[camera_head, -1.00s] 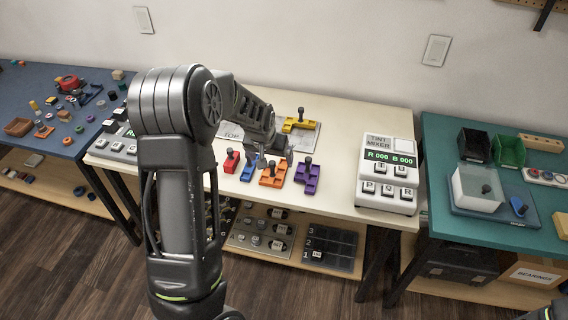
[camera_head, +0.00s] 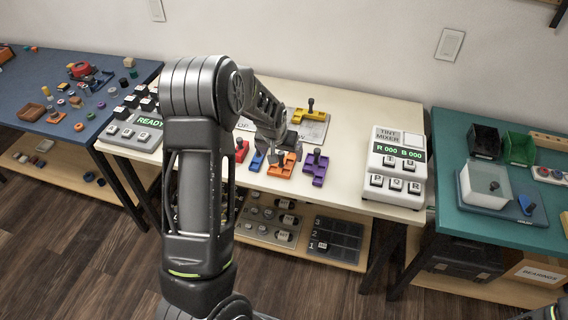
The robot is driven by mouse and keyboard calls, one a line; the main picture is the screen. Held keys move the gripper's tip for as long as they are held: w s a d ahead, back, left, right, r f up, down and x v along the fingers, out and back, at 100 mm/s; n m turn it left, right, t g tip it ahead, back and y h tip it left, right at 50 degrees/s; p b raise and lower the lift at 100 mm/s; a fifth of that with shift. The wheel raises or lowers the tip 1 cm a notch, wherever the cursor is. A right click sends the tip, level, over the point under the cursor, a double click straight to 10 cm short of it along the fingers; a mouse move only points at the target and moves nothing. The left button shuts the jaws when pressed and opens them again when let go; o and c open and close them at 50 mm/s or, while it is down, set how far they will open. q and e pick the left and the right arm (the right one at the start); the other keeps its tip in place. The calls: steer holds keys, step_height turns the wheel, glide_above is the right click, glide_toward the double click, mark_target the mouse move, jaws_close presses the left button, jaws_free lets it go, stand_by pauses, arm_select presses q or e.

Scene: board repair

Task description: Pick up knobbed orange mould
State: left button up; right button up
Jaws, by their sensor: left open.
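The knobbed orange mould (camera_head: 281,166) lies on the cream table, between a blue mould (camera_head: 257,160) on its left and a purple mould (camera_head: 315,168) on its right. My left gripper (camera_head: 279,150) is open and points down at the orange mould, with its fingers over or around the knob. The fingers hide most of the knob, and I cannot tell whether they touch it. My right gripper is not in view; only a bit of dark arm shows at the bottom right corner.
A red mould (camera_head: 241,149) stands left of the blue one. A yellow mould (camera_head: 308,115) sits on a grey plate behind. The tint mixer (camera_head: 396,162) stands at the table's right end, a READY keypad device (camera_head: 135,131) at the left. Bare tabletop lies between purple mould and mixer.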

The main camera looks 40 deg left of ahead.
mark_target(282, 158)
arm_select(q)
steer(key=p+x, duration=0.1)
steer(key=x, duration=0.2)
steer(key=shift+a+f, duration=0.1)
steer(key=shift+f, duration=0.25)
steer(key=shift+w+f, duration=0.25)
steer(key=shift+f, duration=0.25)
steer(key=shift+c, duration=0.3)
steer(key=c, duration=1.5)
steer(key=shift+o, duration=0.2)
steer(key=shift+r, duration=0.1)
step_height(282, 158, up, 10)
steer(key=b, duration=0.1)
steer(key=shift+b, duration=0.35)
